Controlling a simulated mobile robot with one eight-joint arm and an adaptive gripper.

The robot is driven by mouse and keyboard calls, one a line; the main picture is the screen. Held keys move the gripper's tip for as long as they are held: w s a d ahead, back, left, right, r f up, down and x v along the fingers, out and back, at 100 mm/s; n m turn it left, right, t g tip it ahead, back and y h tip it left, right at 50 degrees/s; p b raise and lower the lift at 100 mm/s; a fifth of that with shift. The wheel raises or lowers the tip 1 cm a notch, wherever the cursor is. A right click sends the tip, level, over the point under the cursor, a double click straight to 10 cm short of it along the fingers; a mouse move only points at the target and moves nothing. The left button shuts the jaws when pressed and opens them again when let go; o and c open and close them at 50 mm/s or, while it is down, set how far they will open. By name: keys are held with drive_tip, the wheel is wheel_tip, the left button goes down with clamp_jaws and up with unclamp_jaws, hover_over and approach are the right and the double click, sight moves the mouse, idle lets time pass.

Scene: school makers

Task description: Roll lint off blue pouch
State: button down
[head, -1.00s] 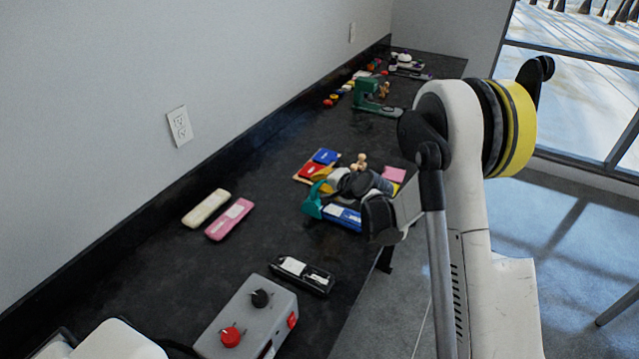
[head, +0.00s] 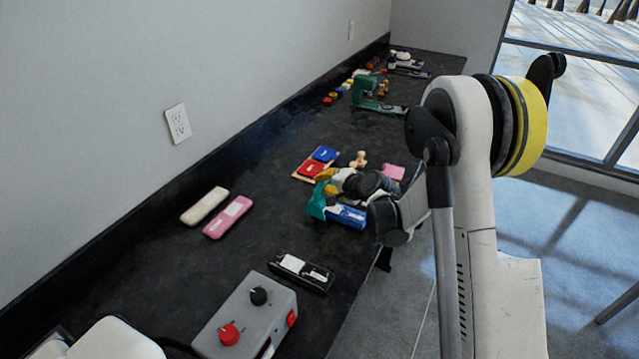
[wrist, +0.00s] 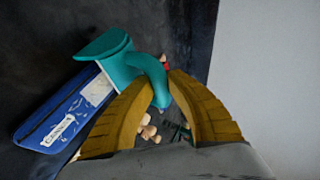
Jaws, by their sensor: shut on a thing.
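The blue pouch (head: 347,216) lies on the black counter near its right edge. It shows at the left of the wrist view (wrist: 45,125), with a white label and a pale patch near the roller. My gripper (head: 325,190) has yellow fingers and is shut on the curved handle of a teal lint roller (head: 316,203). In the wrist view the roller (wrist: 103,45) has its wide head over the pouch's upper end. I cannot tell whether the head touches the pouch. My fingers hide part of the pouch.
A tan board with red and blue blocks (head: 313,167), a wooden figure (head: 358,160) and a pink block (head: 393,172) lie close behind my gripper. A grey knob box (head: 245,320) and black case (head: 300,272) stand nearer. Bare counter lies left of the pouch.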

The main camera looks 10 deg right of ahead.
drive_tip(key=shift+s+d+b, duration=0.45)
drive_tip(key=shift+s+d, duration=0.9)
drive_tip(key=shift+d, duration=0.4)
drive_tip(key=shift+s+d+b, duration=0.4)
drive_tip(key=shift+s+d, duration=1)
drive_tip(key=shift+d, duration=0.35)
drive_tip(key=shift+s+d+b, duration=0.45)
drive_tip(key=shift+s+d, duration=0.9)
drive_tip(key=shift+d, duration=0.4)
drive_tip(key=shift+w+a+b, duration=0.2)
drive_tip(key=shift+w+a, duration=1.35)
drive_tip(key=shift+a, duration=0.45)
drive_tip(key=shift+w+a+b, duration=0.25)
drive_tip(key=shift+w+a, duration=1.25)
drive_tip(key=shift+a, duration=0.45)
drive_tip(key=shift+w+a+b, duration=0.2)
drive_tip(key=shift+w+a, duration=1.35)
drive_tip(key=shift+a, duration=0.45)
drive_tip(key=shift+r, duration=0.15)
wheel_tip(320, 180, up, 7)
drive_tip(key=p, duration=0.4)
